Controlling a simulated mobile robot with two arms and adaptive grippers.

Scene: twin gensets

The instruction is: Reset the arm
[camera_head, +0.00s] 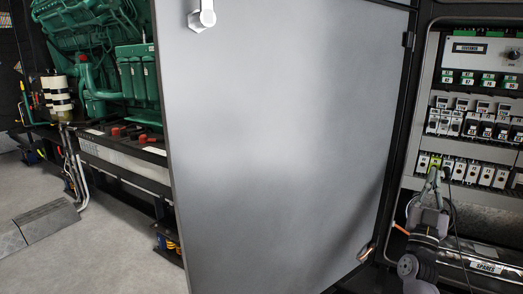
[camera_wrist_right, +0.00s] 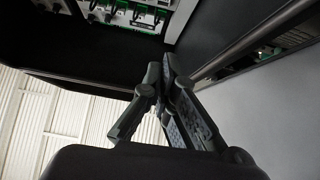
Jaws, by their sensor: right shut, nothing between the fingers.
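My right gripper (camera_head: 433,172) is at the right side of the head view, in front of the open electrical cabinet, with its fingers pointing up near the lower row of modules. In the right wrist view the gripper (camera_wrist_right: 166,72) has its fingertips together with nothing between them. I cannot tell whether it touches the cabinet. My right arm comes up from the bottom edge of the head view. My left gripper and left arm do not show.
A large grey cabinet door (camera_head: 280,150) stands open across the middle. Rows of modules (camera_head: 475,125) fill the cabinet. A cylinder labelled SPARES (camera_head: 486,266) lies at its bottom. A green engine (camera_head: 95,50) stands behind left; a grey ramp (camera_head: 45,225) lies on open floor (camera_head: 110,255).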

